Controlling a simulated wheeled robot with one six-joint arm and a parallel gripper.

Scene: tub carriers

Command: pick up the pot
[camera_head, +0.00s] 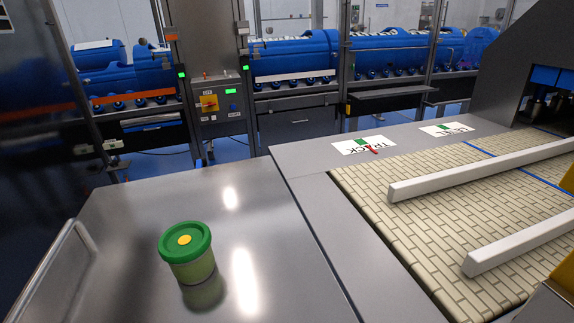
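The pot (191,265) is a small round tub with a pale green body and a darker green lid with a yellow disc in its middle. It stands upright on a shiny metal table in the lower left of the head camera view. Nothing touches it. My gripper does not show in this view.
The metal table (140,211) is otherwise clear around the pot. A curved metal handle (52,262) is at its left edge. To the right is a beige conveyor belt (440,225) with two white rails (480,173). Blue machinery (295,57) stands behind posts at the back.

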